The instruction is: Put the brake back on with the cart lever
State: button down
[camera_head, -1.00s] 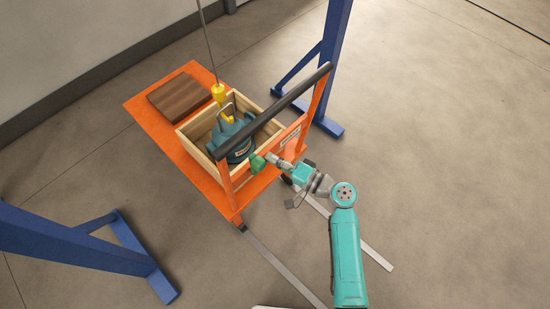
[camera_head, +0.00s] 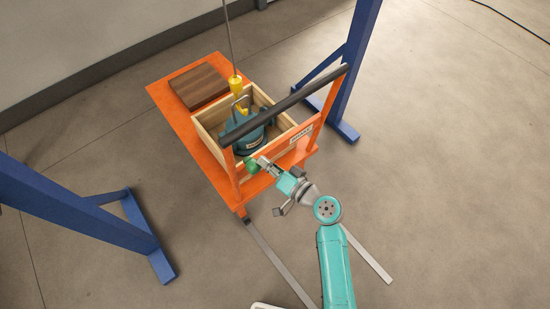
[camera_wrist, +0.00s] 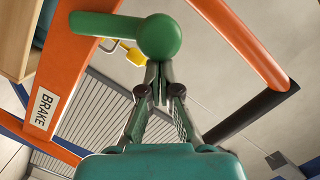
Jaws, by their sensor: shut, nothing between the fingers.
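The orange cart (camera_head: 210,150) stands in the middle of the head view. Its green brake lever (camera_head: 252,166) is low at the near end, close to the left upright below the dark handlebar. In the wrist view the lever (camera_wrist: 100,25) runs in from the left and ends in a round green knob (camera_wrist: 160,37). My gripper (camera_wrist: 158,78) is shut with nothing in it. Its fingertips are right at the knob's lower side; I cannot tell whether they touch. In the head view my gripper (camera_head: 266,162) is just right of the lever. The BRAKE label (camera_wrist: 43,107) is on the orange frame.
A wooden crate (camera_head: 211,136) with a teal pump (camera_head: 250,141) sits on the cart beneath a yellow hook (camera_head: 236,84). A brown block (camera_head: 199,86) lies behind it. Blue stand legs (camera_head: 75,213) flank the cart. The floor at right is clear.

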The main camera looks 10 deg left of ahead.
aim_at(254, 172)
jog(key=s+a+n, duration=0.1)
jog(key=n, duration=0.1)
jog(key=s+a+f+n+h, duration=0.1)
jog(key=s, duration=0.1)
jog(key=shift+a+f+n, duration=0.2)
jog(key=shift+n, duration=0.2)
jog(key=shift+s+a+f+n+t+h, duration=0.2)
jog(key=shift+s+a+f+n, duration=0.25)
jog(key=shift+n, duration=0.3)
jog(key=shift+s+a+f+n+t+h, duration=0.1)
jog(key=shift+s+a+f+n+t, duration=0.15)
jog(key=shift+s+f+n, duration=0.35)
jog(key=shift+w+f, duration=0.1)
